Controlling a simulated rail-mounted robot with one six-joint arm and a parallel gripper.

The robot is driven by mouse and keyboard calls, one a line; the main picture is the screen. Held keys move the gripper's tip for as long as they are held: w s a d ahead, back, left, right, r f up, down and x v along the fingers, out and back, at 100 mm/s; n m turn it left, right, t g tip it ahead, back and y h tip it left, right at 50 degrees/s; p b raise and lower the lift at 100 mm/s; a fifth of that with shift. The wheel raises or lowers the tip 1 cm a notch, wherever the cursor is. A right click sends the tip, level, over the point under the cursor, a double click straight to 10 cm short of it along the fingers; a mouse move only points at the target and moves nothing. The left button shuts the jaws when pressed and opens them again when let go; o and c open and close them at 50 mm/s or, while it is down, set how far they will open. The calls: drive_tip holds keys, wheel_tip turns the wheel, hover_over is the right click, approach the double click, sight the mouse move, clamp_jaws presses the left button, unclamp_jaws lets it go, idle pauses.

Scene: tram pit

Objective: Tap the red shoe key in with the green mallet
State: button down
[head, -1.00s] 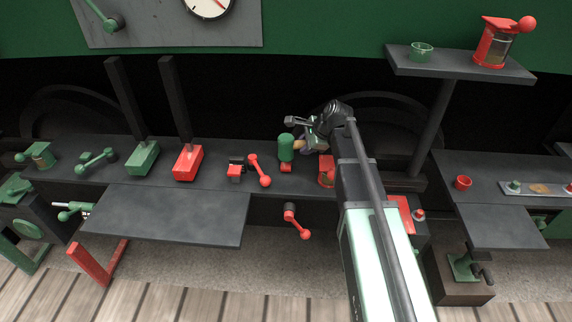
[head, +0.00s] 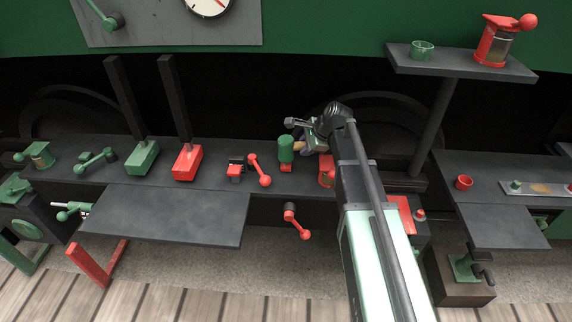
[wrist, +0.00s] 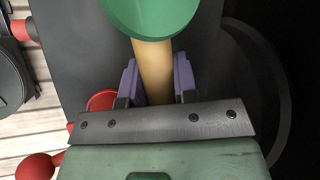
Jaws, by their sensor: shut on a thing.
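The green mallet (head: 286,149) is in my gripper (head: 308,143), with its green head to the left of the jaws and upright in the head view. In the wrist view my gripper's purple pads (wrist: 155,85) are shut on the mallet's wooden handle (wrist: 153,65), and the green head (wrist: 150,14) is at the top edge. A small red piece (head: 286,169), probably the red shoe key, shows just below the mallet head. The head partly covers it, and I cannot tell whether they touch. It cannot be made out in the wrist view.
A red block with a dark top (head: 234,173) and a red lever (head: 260,171) stand left of the mallet. Another red lever (head: 297,222) hangs below the bench edge. The front shelf (head: 165,215) is bare.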

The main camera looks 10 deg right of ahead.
drive_tip(key=shift+r, duration=0.1)
drive_tip(key=shift+r+p, duration=0.3)
drive_tip(key=shift+p, duration=0.1)
wheel_tip(320, 180, down, 4)
drive_tip(key=b, duration=0.4)
drive_tip(key=shift+s+r+p, duration=0.15)
drive_tip(key=shift+r+p, duration=0.5)
drive_tip(key=shift+r, duration=0.1)
drive_tip(key=shift+r+p, duration=0.25)
drive_tip(key=shift+p, duration=0.1)
drive_tip(key=shift+r+p, duration=0.6)
